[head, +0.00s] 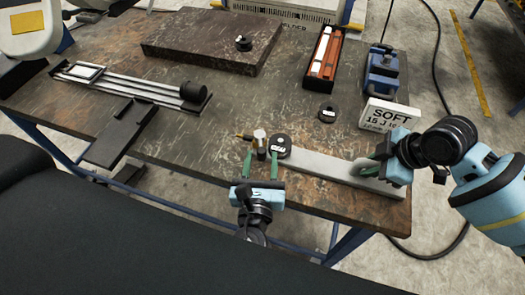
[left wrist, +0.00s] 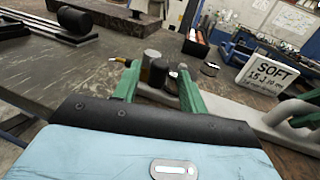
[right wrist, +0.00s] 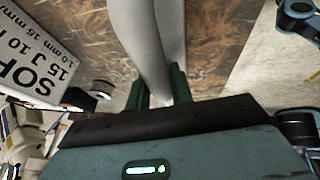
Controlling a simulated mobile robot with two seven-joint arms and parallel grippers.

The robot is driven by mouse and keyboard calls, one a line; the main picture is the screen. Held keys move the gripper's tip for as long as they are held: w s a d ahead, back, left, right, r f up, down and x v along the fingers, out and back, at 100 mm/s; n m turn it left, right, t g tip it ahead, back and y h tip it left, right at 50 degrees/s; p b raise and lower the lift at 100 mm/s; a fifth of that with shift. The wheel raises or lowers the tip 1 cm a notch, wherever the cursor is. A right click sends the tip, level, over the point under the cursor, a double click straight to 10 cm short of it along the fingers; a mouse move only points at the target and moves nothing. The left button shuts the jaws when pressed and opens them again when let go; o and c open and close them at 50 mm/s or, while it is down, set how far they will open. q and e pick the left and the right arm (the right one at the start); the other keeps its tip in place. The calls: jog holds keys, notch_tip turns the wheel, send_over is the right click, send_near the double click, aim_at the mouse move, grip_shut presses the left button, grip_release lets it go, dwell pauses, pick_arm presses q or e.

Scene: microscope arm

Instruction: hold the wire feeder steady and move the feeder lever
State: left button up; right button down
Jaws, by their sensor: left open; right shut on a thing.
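A long grey bar-shaped body (head: 325,168), which I take to be the wire feeder, lies along the table's front edge. At its left end are a round black knob (head: 279,146), a small silver-topped cylinder (head: 260,136) and a brass-tipped piece (head: 243,136). I cannot tell which part is the lever. My right gripper (head: 368,169) is shut on the bar near its right end; the bar (right wrist: 148,50) runs between its fingers in the right wrist view. My left gripper (head: 260,164) is open, its green fingers just in front of the left-end parts; the cylinder (left wrist: 152,56) shows between them.
A white sign reading SOFT (head: 388,115) stands behind the right gripper. The table's middle is mostly clear.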

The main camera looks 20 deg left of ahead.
pick_arm(q)
jog(key=v, duration=0.9)
pick_arm(e)
jog(key=shift+w+r, duration=0.1)
jog(key=c, duration=1.1)
grip_release()
jog(key=shift+c, duration=0.2)
jog(key=shift+d, duration=0.1)
jog(key=v, duration=1.2)
pick_arm(q)
jog(key=shift+s+d, duration=0.1)
